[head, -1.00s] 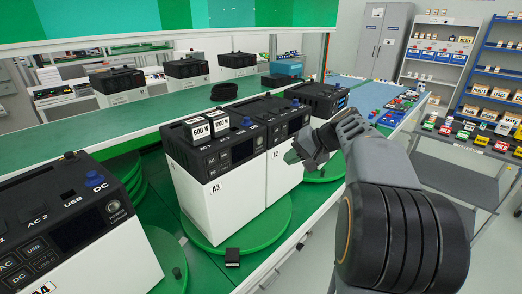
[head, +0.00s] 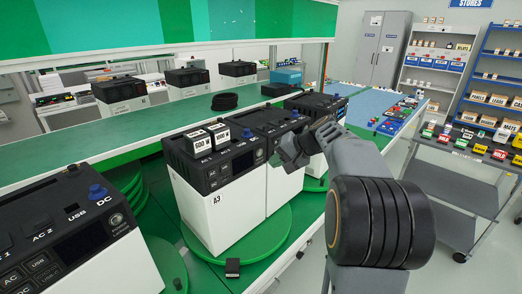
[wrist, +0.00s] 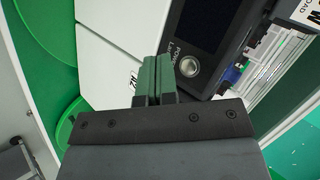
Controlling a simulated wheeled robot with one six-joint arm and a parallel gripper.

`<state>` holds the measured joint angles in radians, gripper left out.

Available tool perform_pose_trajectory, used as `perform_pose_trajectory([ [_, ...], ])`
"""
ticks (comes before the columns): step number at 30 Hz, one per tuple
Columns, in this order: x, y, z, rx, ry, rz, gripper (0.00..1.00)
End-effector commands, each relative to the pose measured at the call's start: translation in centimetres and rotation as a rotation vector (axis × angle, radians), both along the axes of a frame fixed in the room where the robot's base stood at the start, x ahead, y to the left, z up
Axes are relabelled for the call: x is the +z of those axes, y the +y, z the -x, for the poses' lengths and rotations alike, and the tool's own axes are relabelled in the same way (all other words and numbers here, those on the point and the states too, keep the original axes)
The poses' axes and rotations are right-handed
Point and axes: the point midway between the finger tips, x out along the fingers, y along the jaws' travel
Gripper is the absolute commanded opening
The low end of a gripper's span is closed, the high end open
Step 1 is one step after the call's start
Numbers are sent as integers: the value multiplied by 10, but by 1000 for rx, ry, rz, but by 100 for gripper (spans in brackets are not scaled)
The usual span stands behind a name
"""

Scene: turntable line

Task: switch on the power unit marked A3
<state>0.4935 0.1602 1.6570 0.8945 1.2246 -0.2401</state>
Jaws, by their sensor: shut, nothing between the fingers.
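The power unit marked A3 (head: 229,215) stands on a green turntable in the middle of the head view, white below with a black top and sloping panel. My gripper (head: 276,159) is at the right end of that panel, in front of the neighbouring unit. In the wrist view my gripper (wrist: 157,62) is shut and empty, its fingertips just beside a round silver button (wrist: 188,66) below a dark screen. I cannot tell whether they touch the panel. Whether the button is lit is unclear. A label on white casing is partly hidden by the fingers.
Blocks marked 600 W (head: 199,142) and 1000 W (head: 218,133) sit on A3's top, near a blue knob (head: 247,133). Another unit (head: 75,225) stands at front left. A small black block (head: 232,268) lies at the turntable's front. The aisle floor at right is clear.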

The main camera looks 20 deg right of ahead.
Motion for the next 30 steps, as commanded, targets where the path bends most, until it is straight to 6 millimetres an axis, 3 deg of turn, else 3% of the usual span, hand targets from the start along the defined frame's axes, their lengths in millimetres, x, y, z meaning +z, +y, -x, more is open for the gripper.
perform_pose_trajectory([
  [10,1,10,-23,1,-1,1,0],
  [30,0,12,-26,1,-1,1,0],
])
